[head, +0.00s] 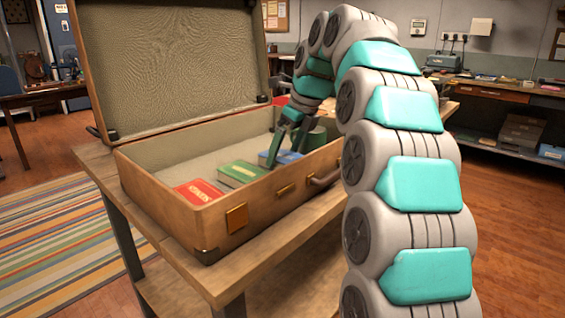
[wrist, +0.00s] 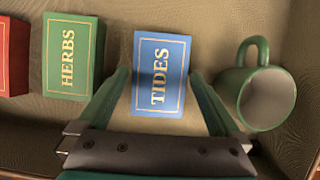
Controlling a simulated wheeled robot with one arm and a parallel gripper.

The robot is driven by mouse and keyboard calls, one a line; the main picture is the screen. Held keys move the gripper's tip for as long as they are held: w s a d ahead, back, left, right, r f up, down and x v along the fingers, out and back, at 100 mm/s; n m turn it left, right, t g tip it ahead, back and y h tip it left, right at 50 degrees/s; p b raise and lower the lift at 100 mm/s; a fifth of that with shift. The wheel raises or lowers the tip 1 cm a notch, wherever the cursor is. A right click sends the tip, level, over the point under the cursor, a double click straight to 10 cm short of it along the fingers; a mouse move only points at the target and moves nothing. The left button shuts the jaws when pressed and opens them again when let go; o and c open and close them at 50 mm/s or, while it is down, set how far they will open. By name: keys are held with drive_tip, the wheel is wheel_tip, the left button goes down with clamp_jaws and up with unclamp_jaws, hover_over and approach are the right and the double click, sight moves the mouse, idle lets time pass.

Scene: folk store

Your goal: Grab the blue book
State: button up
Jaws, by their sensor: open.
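The blue book (wrist: 159,73), with "TIDES" on its cover, lies in the open suitcase (head: 245,210). It also shows in the head view (head: 283,157), partly hidden by my gripper. My gripper (wrist: 157,84) is open, with one green finger on each side of the book's lower part in the wrist view. I cannot tell whether the fingers touch the book or how far above the suitcase floor they are. In the head view my gripper (head: 283,152) reaches down into the suitcase.
A green book (wrist: 72,57) marked "HERBS" and a red book (head: 199,191) lie left of the blue book. A green mug (wrist: 260,95) lies close on the right. The suitcase's walls surround them, and its raised lid (head: 170,60) stands behind. A wooden table (head: 180,245) bears it.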

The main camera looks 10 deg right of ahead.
drive_tip(key=shift+w+a+f, duration=0.15)
drive_tip(key=shift+f, duration=0.4)
drive_tip(key=shift+f+p, duration=0.25)
drive_tip(key=shift+p, duration=0.1)
drive_tip(key=shift+c, duration=0.2)
drive_tip(key=c, duration=1.2)
drive_tip(key=shift+r+b, duration=0.1)
drive_tip(key=shift+b, duration=0.2)
